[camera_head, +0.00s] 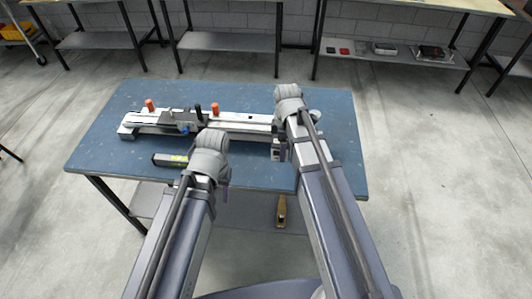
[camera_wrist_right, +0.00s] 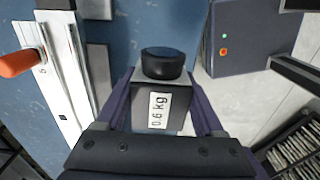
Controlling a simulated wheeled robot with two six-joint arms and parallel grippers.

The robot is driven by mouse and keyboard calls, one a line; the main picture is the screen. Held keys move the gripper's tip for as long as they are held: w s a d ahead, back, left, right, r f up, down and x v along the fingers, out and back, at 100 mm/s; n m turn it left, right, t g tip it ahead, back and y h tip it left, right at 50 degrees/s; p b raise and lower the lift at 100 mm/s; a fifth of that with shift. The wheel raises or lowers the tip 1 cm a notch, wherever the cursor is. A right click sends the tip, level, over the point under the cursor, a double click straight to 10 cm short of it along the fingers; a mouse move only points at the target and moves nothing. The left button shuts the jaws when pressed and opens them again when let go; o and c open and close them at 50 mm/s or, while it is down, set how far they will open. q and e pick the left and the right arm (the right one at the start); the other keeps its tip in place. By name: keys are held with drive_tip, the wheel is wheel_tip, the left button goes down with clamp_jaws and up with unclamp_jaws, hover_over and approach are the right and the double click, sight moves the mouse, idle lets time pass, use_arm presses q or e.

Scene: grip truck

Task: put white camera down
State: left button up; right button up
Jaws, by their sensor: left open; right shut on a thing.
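The white camera (camera_wrist_right: 158,117) is a small boxy body with a black round lens on top and a "0.6 kg" label on its dark side. My right gripper (camera_wrist_right: 162,98) is shut on it, one finger on each side. In the head view, the camera (camera_head: 276,154) shows in part beside my right wrist, over the right half of the blue table (camera_head: 240,178). I cannot tell whether it touches the tabletop. My left gripper (camera_head: 224,183) is open near the table's front edge; its fingertips are mostly hidden by its wrist.
A long white rail (camera_head: 245,121) with orange knobs (camera_head: 215,109) and a dark carriage (camera_head: 182,121) lies across the table behind my grippers. The table's far right corner is clear.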

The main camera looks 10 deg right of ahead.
drive_tip(key=b, duration=0.5)
hover_over(281, 171)
wheel_tip(281, 171, down, 6)
drive_tip(key=shift+s+r, duration=0.1)
wheel_tip(281, 171, down, 4)
drive_tip(key=b, duration=0.4)
drive_tip(key=shift+r, duration=0.1)
drive_tip(key=shift+f, duration=0.25)
drive_tip(key=o, duration=1)
drive_tip(key=shift+r, duration=0.1)
drive_tip(key=shift+c, duration=0.2)
drive_tip(key=shift+r, duration=0.1)
